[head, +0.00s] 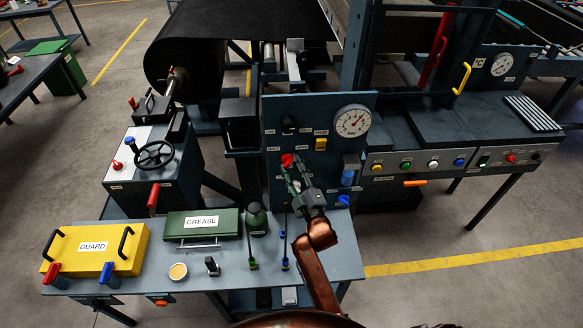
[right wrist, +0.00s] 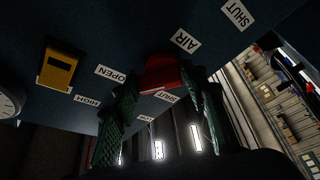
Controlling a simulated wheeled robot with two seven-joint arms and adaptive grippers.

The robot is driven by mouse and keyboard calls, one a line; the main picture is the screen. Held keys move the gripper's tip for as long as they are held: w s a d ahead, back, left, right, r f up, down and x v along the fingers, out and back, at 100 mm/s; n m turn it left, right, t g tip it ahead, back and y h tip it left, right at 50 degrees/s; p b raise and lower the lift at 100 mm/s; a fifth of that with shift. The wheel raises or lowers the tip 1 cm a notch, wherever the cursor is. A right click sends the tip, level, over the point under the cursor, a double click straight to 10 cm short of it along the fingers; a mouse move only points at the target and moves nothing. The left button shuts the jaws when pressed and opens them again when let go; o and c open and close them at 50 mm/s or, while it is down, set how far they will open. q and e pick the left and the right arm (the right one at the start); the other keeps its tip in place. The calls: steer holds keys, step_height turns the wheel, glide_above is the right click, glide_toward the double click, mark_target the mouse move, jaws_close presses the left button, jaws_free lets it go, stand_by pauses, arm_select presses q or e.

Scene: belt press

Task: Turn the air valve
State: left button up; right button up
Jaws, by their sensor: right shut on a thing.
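The air valve is a red handle (head: 287,160) on the upright dark blue panel (head: 272,120), low and left of centre on it. In the right wrist view the red handle (right wrist: 162,74) sits by the labels AIR, OPEN and SHUT. My right gripper (head: 291,171) reaches up to the panel and is shut on the handle. In the right wrist view its green fingers (right wrist: 160,88) stand on either side of the handle and partly cover it. The handle's exact angle is hard to tell. My left gripper is not in view.
The panel also carries a round gauge (head: 352,121), a yellow block (head: 320,144) and blue parts (head: 348,177) to the right. Below stands a bench with a green GREASE box (head: 204,222), a yellow GUARD cover (head: 127,240) and a green oil can (head: 257,219).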

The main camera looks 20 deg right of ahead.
steer(key=shift+d+r, duration=0.1)
steer(key=shift+r, duration=0.25)
steer(key=o, duration=1.1)
steer(key=shift+f, duration=0.25)
steer(key=v, duration=1.2)
